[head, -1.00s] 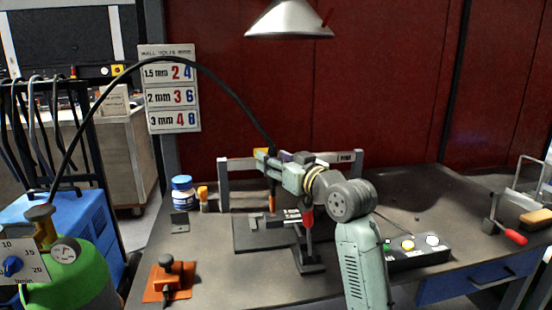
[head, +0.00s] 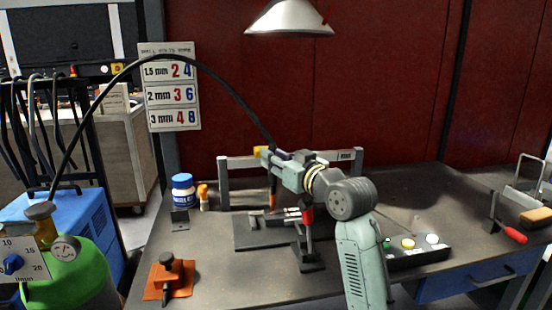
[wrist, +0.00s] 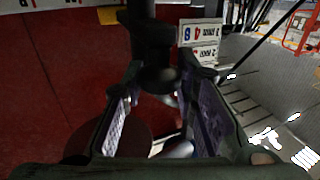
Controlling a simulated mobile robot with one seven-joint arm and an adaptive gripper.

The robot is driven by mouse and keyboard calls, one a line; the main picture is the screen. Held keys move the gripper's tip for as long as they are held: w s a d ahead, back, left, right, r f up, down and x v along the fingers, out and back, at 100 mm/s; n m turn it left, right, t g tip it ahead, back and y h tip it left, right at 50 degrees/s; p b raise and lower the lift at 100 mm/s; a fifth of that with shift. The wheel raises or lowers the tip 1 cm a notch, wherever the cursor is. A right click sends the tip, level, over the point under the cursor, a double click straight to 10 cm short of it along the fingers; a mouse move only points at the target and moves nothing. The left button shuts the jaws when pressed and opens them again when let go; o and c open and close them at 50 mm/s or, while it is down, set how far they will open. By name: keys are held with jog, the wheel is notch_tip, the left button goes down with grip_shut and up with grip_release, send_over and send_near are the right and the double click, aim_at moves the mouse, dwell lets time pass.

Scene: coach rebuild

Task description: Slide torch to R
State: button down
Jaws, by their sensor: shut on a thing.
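The torch (wrist: 152,38) is a dark body between my gripper's finger pads in the wrist view. My gripper (head: 270,155) is shut on it above the work plate, and its fingers show in the wrist view (wrist: 158,85). In the head view the torch's black cable (head: 205,72) arches in from the left, and its orange-brown lower part (head: 272,190) hangs below my gripper. My gripper hides most of the torch. A grey rail frame (head: 223,182) stands behind it. A small label (head: 346,156) sits at the rail's right end, too small to read.
A dark work plate (head: 245,237) with a red-handled clamp (head: 307,214) lies below my gripper. A button box (head: 417,252) is at right. A blue-and-white bottle (head: 182,190) and an orange mat (head: 168,285) are at left. A lamp (head: 289,20) hangs above.

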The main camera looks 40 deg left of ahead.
jog(key=shift+d, duration=0.1)
jog(key=w+d, duration=0.7)
jog(key=w, duration=0.1)
jog(key=shift+w+b, duration=0.25)
jog(key=shift+b, duration=0.05)
jog(key=c, duration=1.3)
grip_release()
jog(key=shift+s+d, duration=0.1)
jog(key=v, duration=1.2)
